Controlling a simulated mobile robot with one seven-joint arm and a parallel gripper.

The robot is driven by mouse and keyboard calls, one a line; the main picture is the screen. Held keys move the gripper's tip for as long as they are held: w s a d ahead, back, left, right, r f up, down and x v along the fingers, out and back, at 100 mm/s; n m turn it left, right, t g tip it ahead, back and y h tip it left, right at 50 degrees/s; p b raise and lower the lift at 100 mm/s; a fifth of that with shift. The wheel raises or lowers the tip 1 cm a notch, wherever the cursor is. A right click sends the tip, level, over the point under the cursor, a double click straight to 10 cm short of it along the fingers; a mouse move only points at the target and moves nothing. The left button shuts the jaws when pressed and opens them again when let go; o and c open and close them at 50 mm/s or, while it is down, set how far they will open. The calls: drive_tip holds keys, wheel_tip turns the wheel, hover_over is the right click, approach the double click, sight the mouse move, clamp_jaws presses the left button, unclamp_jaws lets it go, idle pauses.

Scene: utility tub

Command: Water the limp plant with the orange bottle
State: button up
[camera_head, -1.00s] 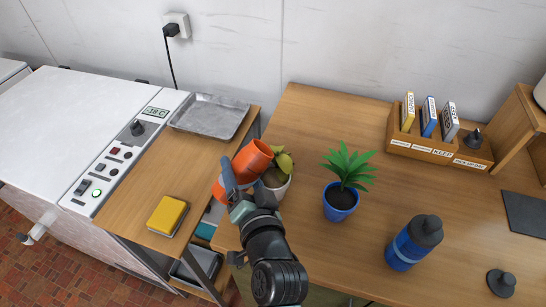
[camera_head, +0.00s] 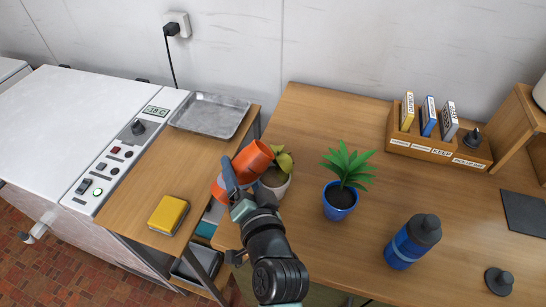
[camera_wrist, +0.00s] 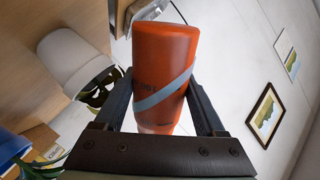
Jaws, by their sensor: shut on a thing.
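The limp plant (camera_head: 281,164) has drooping yellow-green leaves in a white pot (camera_head: 281,187), partly hidden by the bottle and gripper. The white pot (camera_wrist: 75,62) also shows in the wrist view. I cannot see any water.
An upright green plant in a blue pot (camera_head: 340,199) stands just right of the limp plant. A blue bottle (camera_head: 413,242) and a black cap (camera_head: 499,281) are further right.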

drive_tip(key=shift+a+f+m+p, duration=0.1)
drive_tip(key=shift+m+p, duration=0.2)
drive_tip(key=shift+m, duration=0.2)
idle(1.1)
drive_tip(key=shift+r+m+g+y+p, duration=0.6)
drive_tip(key=shift+r+m+p, duration=0.9)
drive_tip(key=shift+p, duration=1)
idle(3.9)
